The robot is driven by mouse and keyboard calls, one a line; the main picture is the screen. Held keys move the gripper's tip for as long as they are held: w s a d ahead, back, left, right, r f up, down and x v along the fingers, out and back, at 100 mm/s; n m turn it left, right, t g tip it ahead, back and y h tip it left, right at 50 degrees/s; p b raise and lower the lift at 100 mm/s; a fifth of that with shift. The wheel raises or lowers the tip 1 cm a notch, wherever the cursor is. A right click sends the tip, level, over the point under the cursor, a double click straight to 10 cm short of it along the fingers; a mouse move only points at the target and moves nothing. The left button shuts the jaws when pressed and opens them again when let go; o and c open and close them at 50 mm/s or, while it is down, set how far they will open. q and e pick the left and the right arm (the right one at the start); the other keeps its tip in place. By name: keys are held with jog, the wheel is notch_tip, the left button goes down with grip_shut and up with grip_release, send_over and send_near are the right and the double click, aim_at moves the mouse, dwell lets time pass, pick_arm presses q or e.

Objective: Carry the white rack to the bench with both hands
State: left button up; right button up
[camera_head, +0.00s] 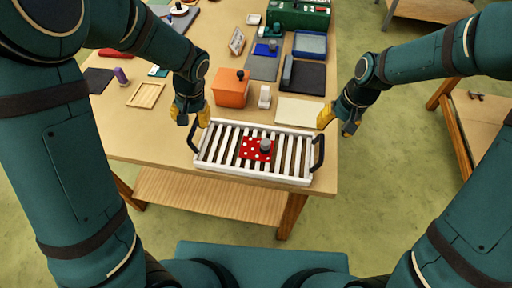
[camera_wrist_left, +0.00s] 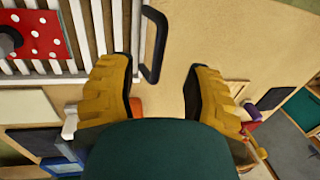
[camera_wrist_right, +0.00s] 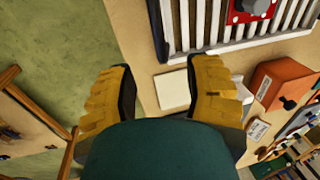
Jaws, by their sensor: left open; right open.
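The white rack (camera_head: 228,160) is a slatted tray with a black handle at each end. It lies at the front edge of a wooden table. A red cloth with white dots (camera_head: 250,150) lies on it, with a grey knobbed object (camera_head: 265,145) on top. My left gripper (camera_head: 193,122) is open above the table by the left handle (camera_head: 194,137); in the left wrist view that handle (camera_wrist_left: 154,45) shows just beyond the fingers (camera_wrist_left: 160,90). My right gripper (camera_head: 337,122) is open, up and right of the right handle (camera_head: 319,152). In the right wrist view its fingers (camera_wrist_right: 160,90) are empty.
An orange box (camera_head: 231,92), a small white item (camera_head: 265,97) and a cream sheet (camera_head: 299,112) lie behind the rack. Dark mats, a blue tray (camera_head: 309,46) and a green case (camera_head: 298,14) are farther back. Another wooden bench (camera_head: 468,115) stands right, across green floor.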

aim_at(192, 132)
pick_arm(q)
jog(key=f, duration=0.2)
jog(key=a+f, duration=0.1)
jog(key=f, duration=0.5)
jog(key=shift+w+a+f, duration=0.15)
jog(key=shift+a, duration=0.15)
pick_arm(e)
jog(key=f, duration=0.2)
jog(key=a+f, duration=0.1)
jog(key=f, duration=0.5)
jog(key=shift+w+a+f, duration=0.15)
jog(key=shift+a, duration=0.1)
pick_arm(q)
grip_shut()
pick_arm(e)
grip_shut()
